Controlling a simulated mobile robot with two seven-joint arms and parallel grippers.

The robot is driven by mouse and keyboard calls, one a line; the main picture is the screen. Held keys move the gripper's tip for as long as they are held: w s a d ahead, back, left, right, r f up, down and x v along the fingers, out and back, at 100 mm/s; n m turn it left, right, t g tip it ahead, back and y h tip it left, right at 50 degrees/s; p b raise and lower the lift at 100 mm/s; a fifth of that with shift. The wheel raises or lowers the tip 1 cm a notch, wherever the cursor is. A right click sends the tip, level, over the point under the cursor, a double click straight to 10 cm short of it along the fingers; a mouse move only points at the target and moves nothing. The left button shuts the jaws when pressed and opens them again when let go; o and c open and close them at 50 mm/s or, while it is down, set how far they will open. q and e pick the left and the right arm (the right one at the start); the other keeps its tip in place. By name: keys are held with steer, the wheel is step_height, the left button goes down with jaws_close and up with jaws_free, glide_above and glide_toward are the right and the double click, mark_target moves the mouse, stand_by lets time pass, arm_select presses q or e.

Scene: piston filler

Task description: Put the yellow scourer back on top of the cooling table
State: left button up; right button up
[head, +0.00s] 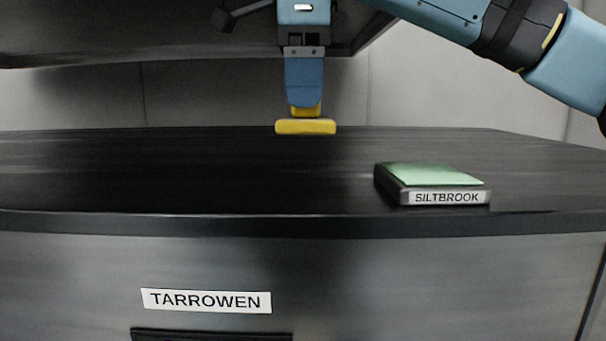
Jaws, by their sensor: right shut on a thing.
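The yellow scourer (305,127) is a flat yellow pad at the tip of my right gripper (305,109). The gripper points down and is shut on the scourer. The scourer appears at or just above the black top of the table (150,175), towards its back; I cannot tell whether it touches. The table's front carries a label reading TARROWEN. My left gripper is not in view.
A dark block with a green top (432,174), labelled SILTBROOK, sits on the table at the front right. A dark overhanging panel (130,35) spans the upper left behind. The left and middle of the tabletop are clear.

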mark_target(305, 117)
step_height(305, 117, down, 4)
steer(key=shift+w+d+r, duration=0.1)
steer(key=shift+w+r, duration=0.05)
steer(key=shift+r, duration=0.1)
step_height(305, 117, down, 3)
steer(key=shift+f+p, duration=0.2)
steer(key=shift+p, duration=0.55)
steer(key=shift+f, duration=0.5)
steer(key=o, duration=0.8)
